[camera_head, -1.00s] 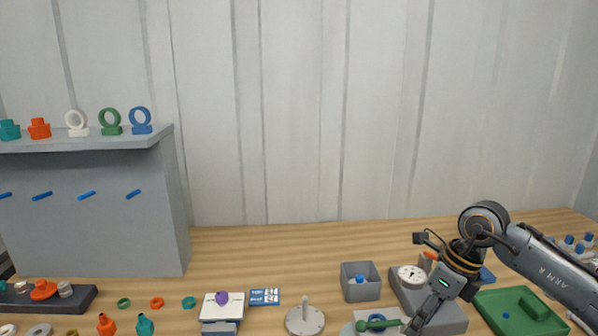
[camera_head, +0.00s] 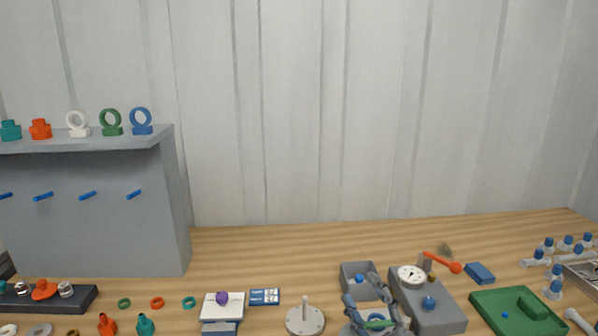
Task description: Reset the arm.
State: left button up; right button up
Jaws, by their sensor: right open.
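My right gripper (camera_head: 361,291) shows at the lower right in the head view. Its two grey fingers are spread apart and reach up from the bottom edge, overlapping the small grey open box in the picture. A green part (camera_head: 378,322) shows between the fingers, low down; I cannot tell whether they touch it. The right forearm is out of view. My left gripper is not in view.
A grey gauge unit (camera_head: 440,318) with an orange lever (camera_head: 441,262) stands right of the gripper. The grey box (camera_head: 352,268) holds a blue-topped item. A green tray (camera_head: 485,298) and several blue-capped vials are farther right. Open wood lies behind.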

jog(key=s+d+f+m+g+h, duration=0.3)
jog(key=s+d+f+m+g, duration=0.1)
jog(key=f, duration=0.4)
jog(key=s+d+f+m+g+h, duration=0.3)
jog(key=s+d+f+m, duration=0.15)
jog(key=f, duration=0.45)
jog(key=s+f+m+g, duration=0.1)
jog(key=s+f+g, duration=0.35)
jog(key=s, duration=0.45)
jog(key=s+f+m+g, duration=0.2)
jog(key=s+f+g, duration=0.3)
jog(key=s, duration=0.4)
jog(key=s+f, duration=0.3)
jog(key=f, duration=2.5)
jog(key=s+d+f+g, duration=0.2)
jog(key=s+d+f, duration=0.1)
jog(key=s+f, duration=1.2)
jog(key=shift+s+n, duration=0.35)
jog(key=shift+s, duration=0.3)
